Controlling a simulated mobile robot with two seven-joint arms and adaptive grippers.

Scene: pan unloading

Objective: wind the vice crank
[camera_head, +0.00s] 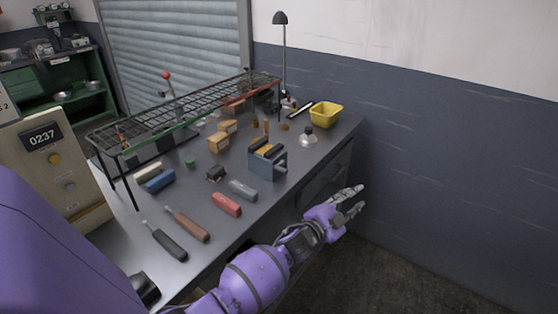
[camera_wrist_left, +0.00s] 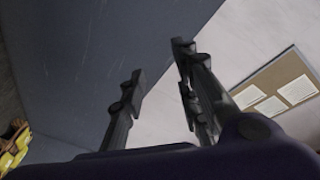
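A blue-grey block-shaped fixture (camera_head: 268,163), which looks like the vice, stands near the bench's right edge with orange-brown pieces on its top. I cannot make out a crank on it. My left gripper (camera_head: 357,199) is beyond the bench's right edge, to the right of and lower in the picture than the vice, apart from it. Its fingers are spread and empty; they also show apart in the left wrist view (camera_wrist_left: 160,65), against the wall. The vice is not recognisable in the wrist view. My right gripper is not in view.
The metal bench (camera_head: 115,235) holds a red block (camera_head: 226,204), screwdriver-like tools, a blue block (camera_head: 160,180), and a yellow bin (camera_head: 326,114). A wire rack (camera_head: 185,110) stands along the back. A lamp (camera_head: 284,55) rises near the wall. Floor right of the bench is clear.

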